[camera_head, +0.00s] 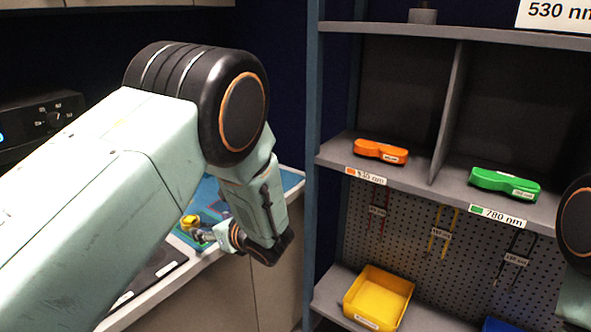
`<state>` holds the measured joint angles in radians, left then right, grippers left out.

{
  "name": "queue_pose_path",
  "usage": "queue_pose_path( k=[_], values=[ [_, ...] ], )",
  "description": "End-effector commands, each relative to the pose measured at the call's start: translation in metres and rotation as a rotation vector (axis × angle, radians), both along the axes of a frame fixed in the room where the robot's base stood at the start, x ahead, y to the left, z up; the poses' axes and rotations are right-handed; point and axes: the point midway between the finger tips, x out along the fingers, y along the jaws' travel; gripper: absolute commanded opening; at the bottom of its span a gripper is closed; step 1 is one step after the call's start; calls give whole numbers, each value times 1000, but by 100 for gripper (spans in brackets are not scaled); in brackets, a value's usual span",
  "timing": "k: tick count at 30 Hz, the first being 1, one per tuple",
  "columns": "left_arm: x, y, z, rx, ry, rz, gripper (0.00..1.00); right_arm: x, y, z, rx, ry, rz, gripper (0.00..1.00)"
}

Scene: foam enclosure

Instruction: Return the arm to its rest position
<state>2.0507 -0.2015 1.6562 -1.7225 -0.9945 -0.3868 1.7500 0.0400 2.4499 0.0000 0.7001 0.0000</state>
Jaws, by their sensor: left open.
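My left arm comes in from the left, pale green with a black joint ringed in orange, and bends down over the bench. My left gripper (208,236) is at the end of the bent wrist, above the edge of the bench (160,300). It is open, partly hidden by my own arm links, and I see nothing held in it. A small yellow thing (190,222) shows right beside its tip; I cannot tell if they touch. Part of my right arm shows at the right edge; its gripper is out of view.
A grey shelf unit (313,150) stands on the right. It holds an orange case (381,151), a green case (505,184) and a yellow bin (379,297). Tools hang on its pegboard (410,240). A blue mat (212,195) lies on the bench. A black device (40,122) is at the left.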

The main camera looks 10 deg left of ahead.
Motion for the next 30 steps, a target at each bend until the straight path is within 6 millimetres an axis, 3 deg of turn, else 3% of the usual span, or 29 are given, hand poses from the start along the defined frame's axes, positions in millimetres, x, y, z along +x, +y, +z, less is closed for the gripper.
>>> queue_pose_path(
  k=[4,7,14,18,24,27,30],
  values=[
    [-1,-6,-15,-85,-1,9,70,0,0,0,0,0,0,0],
    [-21,-17,-47,-249,28,70,70,0,0,0,0,0,0,0],
    [-113,-63,-137,-729,95,384,70,0,0,-3,0,0,0,0],
    [-176,-103,-181,-1016,76,660,70,0,0,-11,0,0,0,0],
    [-242,-146,-220,-1332,-93,1103,70,0,0,-25,0,0,0,0],
    [-266,-151,-233,-1422,-244,1317,70,0,0,-33,0,0,0,0],
    [-292,-143,-246,-1451,-433,1511,70,0,0,-44,0,0,0,0]
  ],
)
